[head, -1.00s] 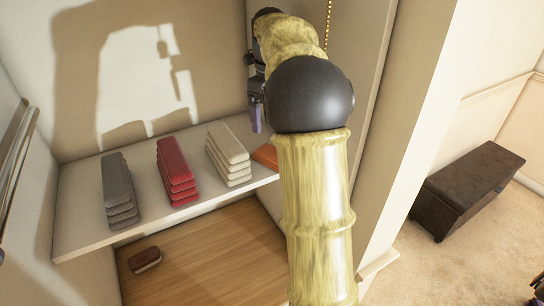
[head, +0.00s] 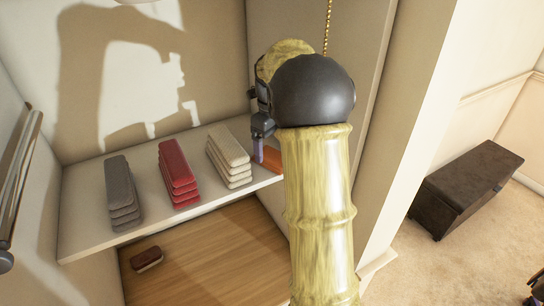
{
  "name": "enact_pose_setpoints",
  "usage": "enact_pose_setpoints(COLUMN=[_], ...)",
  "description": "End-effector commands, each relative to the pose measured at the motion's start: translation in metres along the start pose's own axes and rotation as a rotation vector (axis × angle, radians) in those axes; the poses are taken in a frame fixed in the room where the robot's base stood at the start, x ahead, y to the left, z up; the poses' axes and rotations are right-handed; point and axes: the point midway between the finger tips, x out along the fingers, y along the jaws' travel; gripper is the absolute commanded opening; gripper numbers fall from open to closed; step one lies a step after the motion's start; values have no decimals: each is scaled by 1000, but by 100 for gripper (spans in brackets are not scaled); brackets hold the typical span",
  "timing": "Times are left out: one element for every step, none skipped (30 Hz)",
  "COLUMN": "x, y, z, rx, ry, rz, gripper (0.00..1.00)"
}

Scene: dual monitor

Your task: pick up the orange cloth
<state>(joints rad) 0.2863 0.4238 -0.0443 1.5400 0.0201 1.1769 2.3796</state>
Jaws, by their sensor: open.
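The orange cloth (head: 272,160) lies on the white shelf (head: 90,232) near its right end, to the right of the beige stack. My arm hides part of it. My gripper (head: 258,152) points down right beside the cloth's left edge, between it and the beige stack. Only one purple finger shows clearly. The gripper is open, and no cloth is seen held in it. Whether the finger touches the cloth cannot be told.
Folded beige cloths (head: 229,157), red cloths (head: 178,174) and grey cloths (head: 122,193) stand in stacks on the shelf. A brush (head: 146,258) lies on the wooden surface (head: 205,265) below. A wall rises close on the right. A dark bench (head: 467,186) stands beyond.

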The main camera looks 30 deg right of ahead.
Motion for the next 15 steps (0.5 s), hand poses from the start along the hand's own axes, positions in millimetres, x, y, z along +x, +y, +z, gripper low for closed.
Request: enact_pose_setpoints(x=[4,9,16,20,23,27,28,30,31,31,31,31,31,31,31], y=[0,0,0,0,0,0,0,0,0,0,0,0,0,0,0], z=[-2,-2,-2,-2,-2,-2,-2,-2,-2,-2,-1,-1,-1,-1,-1], rx=[1,1,1,1,0,0,0,0,0,0,0,0,0,0,0], ry=[4,4,5,4,3,2,2,1,1,0,0,0,0,0,0], rz=[5,5,5,4,3,3,2,1,1,1,1,1,1,1,1], gripper=[87,87,87,87,87,87,87,87,87,87,87,87,87,87,87])
